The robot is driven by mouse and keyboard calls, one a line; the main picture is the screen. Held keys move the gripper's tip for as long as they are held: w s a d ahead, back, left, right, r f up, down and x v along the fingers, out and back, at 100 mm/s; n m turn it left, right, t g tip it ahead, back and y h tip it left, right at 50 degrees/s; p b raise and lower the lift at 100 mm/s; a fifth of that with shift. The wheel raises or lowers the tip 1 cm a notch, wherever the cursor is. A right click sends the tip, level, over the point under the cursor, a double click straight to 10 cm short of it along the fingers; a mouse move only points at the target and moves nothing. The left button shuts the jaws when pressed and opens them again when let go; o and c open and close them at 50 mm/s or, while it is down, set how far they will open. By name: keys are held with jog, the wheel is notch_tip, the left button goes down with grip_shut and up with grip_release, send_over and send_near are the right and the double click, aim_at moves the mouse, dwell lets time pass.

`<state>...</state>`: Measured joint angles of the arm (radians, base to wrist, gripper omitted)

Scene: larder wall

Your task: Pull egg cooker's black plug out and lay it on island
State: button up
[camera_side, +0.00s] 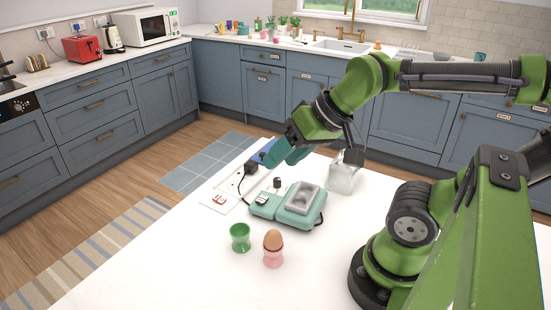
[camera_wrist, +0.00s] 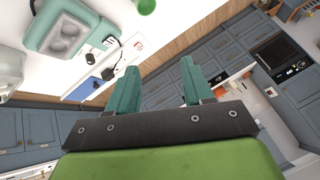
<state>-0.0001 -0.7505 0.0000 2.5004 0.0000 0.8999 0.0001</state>
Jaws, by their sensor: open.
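The egg cooker (camera_side: 288,206) is teal with a grey tray on top and sits on the white island (camera_side: 180,270); it also shows at the upper left in the wrist view (camera_wrist: 52,18). The black plug (camera_side: 251,168) stands in a white socket strip (camera_side: 230,186), with a black cord running from it; it also shows in the wrist view (camera_wrist: 108,74). I cannot see how deep it sits. My gripper (camera_side: 278,156) is open and empty, above and beyond the plug; its teal fingers (camera_wrist: 159,68) show apart, with the plug left of them.
A second black piece (camera_side: 277,183) stands beside the cooker. A blue piece (camera_side: 262,156) lies behind the plug, partly hidden by my fingers. A glass jar (camera_side: 343,177), green cup (camera_side: 240,239) and egg (camera_side: 273,240) stand nearby.

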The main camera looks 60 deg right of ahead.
jog(key=shift+o, duration=0.2)
jog(key=shift+o, duration=1.4)
jog(key=shift+w+d+f, duration=0.1)
jog(key=shift+d+f, duration=0.1)
jog(key=shift+f, duration=0.2)
jog(key=n+g+h, duration=0.2)
jog(key=g, duration=0.5)
send_over(252, 164)
notch_tip(252, 164, down, 15)
jog(key=shift+f, duration=0.1)
jog(key=shift+w+d+r+n, duration=0.35)
jog(key=shift+w+r+n, duration=0.15)
jog(key=shift+r+n, duration=0.3)
jog(key=shift+s+a+f, duration=0.1)
jog(key=shift+s, duration=0.05)
